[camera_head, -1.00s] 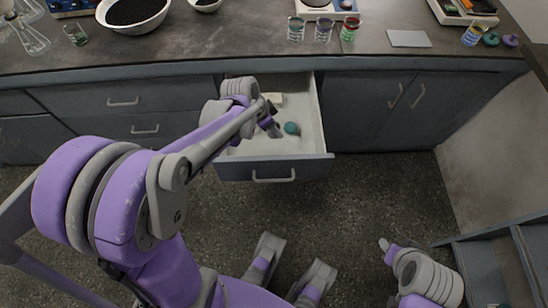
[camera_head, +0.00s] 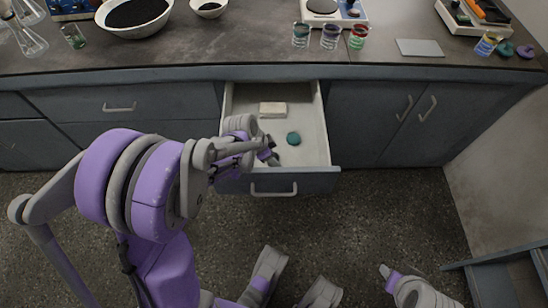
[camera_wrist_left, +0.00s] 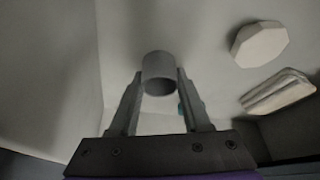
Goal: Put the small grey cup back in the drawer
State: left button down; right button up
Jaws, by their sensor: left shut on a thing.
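The small grey cup (camera_wrist_left: 159,72) is between the two fingers of my left gripper (camera_wrist_left: 160,85) in the left wrist view, its round open end toward the camera. In the head view my left gripper (camera_head: 271,157) is inside the open drawer (camera_head: 322,125), near its front left, and the cup is hard to make out there. I cannot tell whether the cup touches the drawer floor. My right gripper (camera_head: 386,272) shows only partly at the lower right of the head view, away from the drawer, and its jaws are not clear.
In the drawer lie a pale block (camera_head: 272,109) at the back and a teal round object (camera_head: 293,138) right of my left gripper. Bowls, glass beakers (camera_head: 330,38) and devices stand on the counter (camera_head: 235,45) above. The drawer's right side has bare floor.

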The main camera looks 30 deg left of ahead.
pick_arm(q)
jog(key=shift+r, duration=0.1)
jog(key=shift+c, duration=1.8)
grip_release()
jog(key=shift+r, duration=0.1)
jog(key=p+v, duration=0.4)
jog(key=v, duration=0.8)
